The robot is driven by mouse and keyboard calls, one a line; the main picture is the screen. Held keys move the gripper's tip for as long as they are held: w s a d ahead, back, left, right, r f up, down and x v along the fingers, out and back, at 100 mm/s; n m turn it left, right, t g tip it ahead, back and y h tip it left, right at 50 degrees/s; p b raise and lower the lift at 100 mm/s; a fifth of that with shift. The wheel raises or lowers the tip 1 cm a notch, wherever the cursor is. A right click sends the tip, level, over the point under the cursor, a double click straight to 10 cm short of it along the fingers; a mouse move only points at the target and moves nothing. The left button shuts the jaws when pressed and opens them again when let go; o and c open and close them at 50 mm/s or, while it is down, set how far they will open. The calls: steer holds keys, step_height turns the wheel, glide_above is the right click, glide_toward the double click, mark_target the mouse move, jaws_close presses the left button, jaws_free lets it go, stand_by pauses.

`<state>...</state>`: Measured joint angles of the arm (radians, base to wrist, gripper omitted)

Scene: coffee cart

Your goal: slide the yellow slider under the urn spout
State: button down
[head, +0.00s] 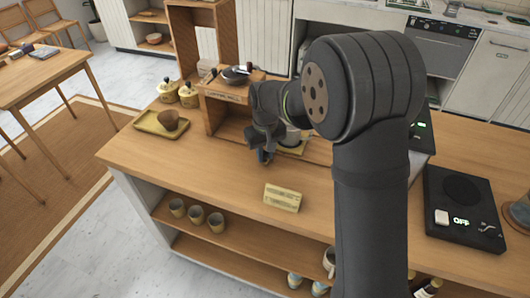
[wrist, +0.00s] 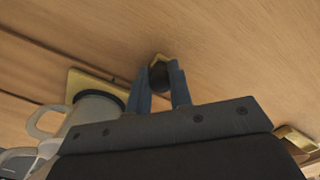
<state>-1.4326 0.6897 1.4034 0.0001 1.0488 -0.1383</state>
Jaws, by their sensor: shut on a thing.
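The yellow slider (head: 297,150) lies flat on the counter in front of the wooden stand, partly hidden by my arm. In the wrist view its yellow plate (wrist: 76,86) shows with a pale grey cup (wrist: 95,106) standing on it. The cup (head: 291,136) also shows behind my wrist in the head view. My gripper (head: 265,156) is low over the counter. In the wrist view my gripper (wrist: 163,84) has its fingers on either side of a dark knob (wrist: 158,76) with a yellow edge, apparently the slider's handle. I cannot make out the urn spout.
A yellow lettered block (head: 282,198) lies on the counter nearer the front. The wooden stand (head: 214,112) rises behind my gripper. A black scale (head: 464,205) is at right. The front left counter is clear.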

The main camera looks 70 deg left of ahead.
steer(key=w+d, duration=1.3)
steer(key=shift+r, duration=0.1)
steer(key=shift+w, duration=0.1)
steer(key=c, duration=1.4)
jaws_free()
steer(key=shift+o, duration=0.5)
steer(key=shift+r, duration=0.35)
step_height(320, 180, up, 17)
steer(key=shift+f, duration=0.15)
steer(key=shift+f, duration=0.1)
